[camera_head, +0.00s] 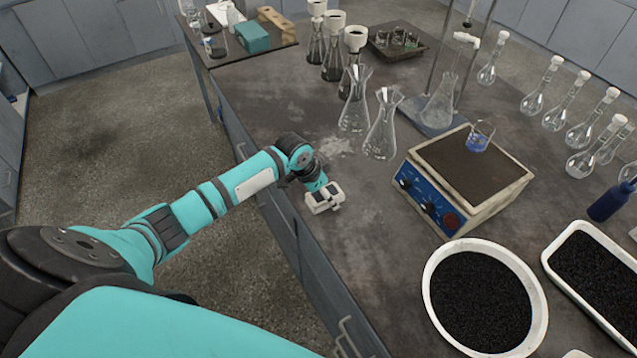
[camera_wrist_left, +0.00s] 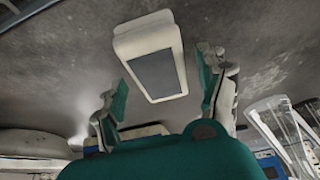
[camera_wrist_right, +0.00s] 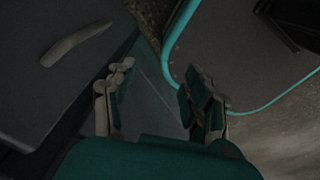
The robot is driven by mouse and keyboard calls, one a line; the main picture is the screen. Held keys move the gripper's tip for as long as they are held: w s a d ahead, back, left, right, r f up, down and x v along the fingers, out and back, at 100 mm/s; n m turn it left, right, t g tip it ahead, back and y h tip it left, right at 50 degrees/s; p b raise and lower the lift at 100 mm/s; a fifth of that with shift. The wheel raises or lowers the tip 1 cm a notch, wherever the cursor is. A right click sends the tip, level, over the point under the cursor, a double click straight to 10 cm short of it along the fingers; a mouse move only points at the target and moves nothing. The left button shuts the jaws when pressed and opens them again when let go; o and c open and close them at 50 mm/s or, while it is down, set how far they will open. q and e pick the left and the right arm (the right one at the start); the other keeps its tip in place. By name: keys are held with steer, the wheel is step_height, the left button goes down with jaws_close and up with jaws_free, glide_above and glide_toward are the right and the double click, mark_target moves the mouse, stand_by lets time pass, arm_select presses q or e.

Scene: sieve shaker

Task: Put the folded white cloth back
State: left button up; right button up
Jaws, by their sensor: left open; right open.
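I cannot pick out a folded white cloth with certainty in any view. My left gripper (camera_head: 325,197) is low over the left edge of the bench (camera_head: 285,125). In the left wrist view its fingers (camera_wrist_left: 162,82) are open and apart. A small white boxy object with a dark grey panel (camera_wrist_left: 150,62) shows between and beyond them; whether it touches a finger I cannot tell. My right gripper (camera_wrist_right: 160,100) is open and empty in the dim right wrist view, and it is outside the head view.
Two clear flasks (camera_head: 382,130) and a blue-fronted hotplate (camera_head: 465,175) stand right of my left gripper. A round white dish of black grains (camera_head: 540,305) and a white tray (camera_head: 570,228) are at front right. A pale patch (camera_head: 337,147) marks the bench.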

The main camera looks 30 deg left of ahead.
arm_select(q)
steer(key=v, duration=1.1)
steer(key=shift+b, duration=0.3)
steer(key=shift+s, duration=0.1)
